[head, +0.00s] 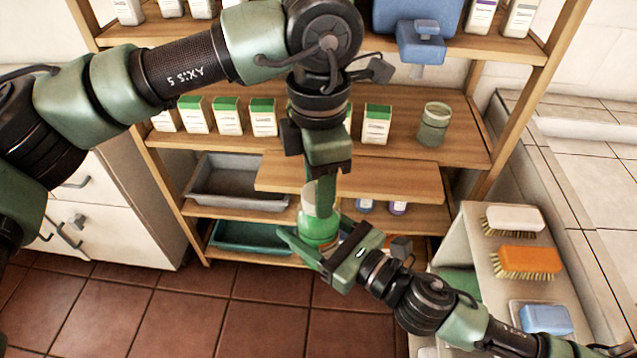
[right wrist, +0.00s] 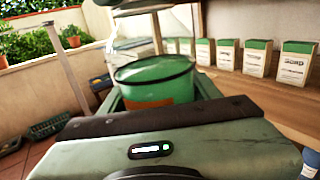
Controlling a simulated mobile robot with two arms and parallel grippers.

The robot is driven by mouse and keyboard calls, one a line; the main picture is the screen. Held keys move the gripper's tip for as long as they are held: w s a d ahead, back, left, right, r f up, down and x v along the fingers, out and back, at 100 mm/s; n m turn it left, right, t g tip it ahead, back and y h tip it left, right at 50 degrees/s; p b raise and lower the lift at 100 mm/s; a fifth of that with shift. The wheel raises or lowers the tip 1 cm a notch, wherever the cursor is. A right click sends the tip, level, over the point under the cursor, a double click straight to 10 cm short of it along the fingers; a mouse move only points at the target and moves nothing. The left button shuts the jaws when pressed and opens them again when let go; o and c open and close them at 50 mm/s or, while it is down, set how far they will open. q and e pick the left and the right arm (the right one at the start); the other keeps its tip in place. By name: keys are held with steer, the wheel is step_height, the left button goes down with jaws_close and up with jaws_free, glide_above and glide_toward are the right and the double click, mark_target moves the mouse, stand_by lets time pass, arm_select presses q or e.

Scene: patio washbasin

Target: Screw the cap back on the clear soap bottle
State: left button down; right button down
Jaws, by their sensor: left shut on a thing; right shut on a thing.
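The clear soap bottle (head: 318,228) with green soap stands upright in the head view, in front of the shelf unit. My right gripper (head: 318,252) is shut around its lower body. In the right wrist view the green soap in the bottle (right wrist: 155,85) shows between the fingers, with clear wall above it. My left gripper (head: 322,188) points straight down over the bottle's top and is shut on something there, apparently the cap. Its fingers hide the cap and the bottle's mouth, so I cannot tell whether cap and neck touch.
A wooden board (head: 285,178) juts from the shelf unit close behind the bottle. Grey (head: 235,185) and green trays (head: 250,238) sit at left. Soap boxes (head: 262,118) and a glass jar (head: 433,125) stand above. Brushes (head: 525,262) and a blue block (head: 546,319) lie at right.

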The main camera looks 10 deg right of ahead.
arm_select(q)
steer(key=m, duration=0.8)
steer(key=shift+m, duration=0.3)
steer(key=m, duration=0.7)
steer(key=c, duration=0.8)
jaws_free()
steer(key=shift+o, duration=0.2)
steer(key=shift+r, duration=2.25)
steer(key=shift+c, duration=0.4)
